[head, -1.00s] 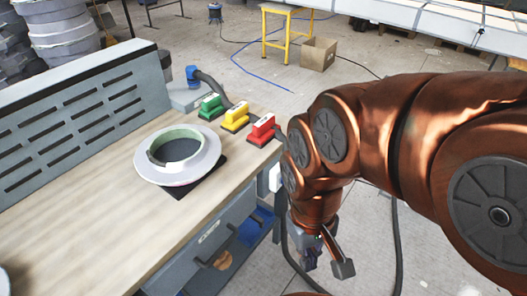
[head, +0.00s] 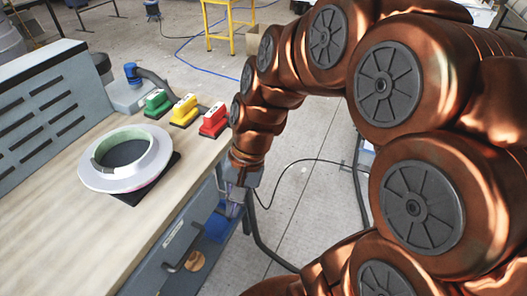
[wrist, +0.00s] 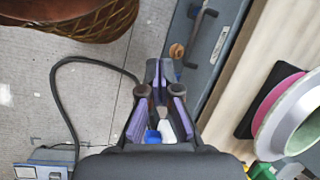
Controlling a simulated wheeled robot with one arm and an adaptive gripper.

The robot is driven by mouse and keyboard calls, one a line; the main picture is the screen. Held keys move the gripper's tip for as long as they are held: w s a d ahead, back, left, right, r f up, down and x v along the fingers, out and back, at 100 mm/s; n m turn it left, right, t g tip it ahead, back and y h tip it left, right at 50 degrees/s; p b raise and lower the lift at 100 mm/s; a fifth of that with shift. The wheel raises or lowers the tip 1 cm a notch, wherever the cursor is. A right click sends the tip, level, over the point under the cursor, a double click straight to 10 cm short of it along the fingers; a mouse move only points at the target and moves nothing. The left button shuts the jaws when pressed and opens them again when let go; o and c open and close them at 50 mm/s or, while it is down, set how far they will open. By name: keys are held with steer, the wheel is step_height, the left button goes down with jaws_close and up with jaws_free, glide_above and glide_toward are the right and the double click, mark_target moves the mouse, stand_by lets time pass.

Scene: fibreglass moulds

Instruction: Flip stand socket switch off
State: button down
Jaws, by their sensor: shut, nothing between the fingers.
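My gripper (head: 233,207) points down in front of the bench's drawer side in the head view. Its fingers are shut and empty, and they also show in the wrist view (wrist: 160,72). A blue box-like unit with a pale panel (wrist: 48,163) is cut off at the lower left of the wrist view, apart from my fingers; it may be the stand socket. A blue-grey piece (head: 366,156) shows partly behind my arm in the head view. I cannot make out the switch or its position.
The workbench (head: 70,225) bears a white ring mould (head: 95,177) and green, yellow and red sanding blocks (head: 213,120). A drawer handle (head: 182,248) juts out near my gripper. A black cable (wrist: 58,95) lies on the floor.

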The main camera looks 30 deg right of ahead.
steer(key=w+d+f+m+t+y+b, duration=0.1)
steer(key=w+d+f+m+t+b, duration=0.15)
steer(key=w+d+m, duration=0.4)
steer(key=w+d+f+m+t+y+b, duration=0.1)
steer(key=w+d+f+m+t+y, duration=0.2)
steer(key=w+d+m, duration=0.4)
steer(key=w+d+f+m+t+h+b, duration=0.1)
steer(key=d+f+m+t, duration=0.1)
steer(key=d, duration=0.7)
steer(key=w+d+f+m+t+h, duration=0.1)
steer(key=d+f+m+t, duration=0.1)
steer(key=d+f+m, duration=0.3)
steer(key=d+m, duration=0.2)
steer(key=d, duration=0.2)
steer(key=shift+w+d+h+b, duration=0.15)
steer(key=shift+w+h+b, duration=0.1)
steer(key=shift+h+b, duration=0.15)
steer(key=w+a+r+p+x, duration=0.1)
steer(key=r+x, duration=0.1)
steer(key=x, duration=1.1)
steer(key=shift+w+r, duration=0.25)
steer(key=shift+w, duration=0.05)
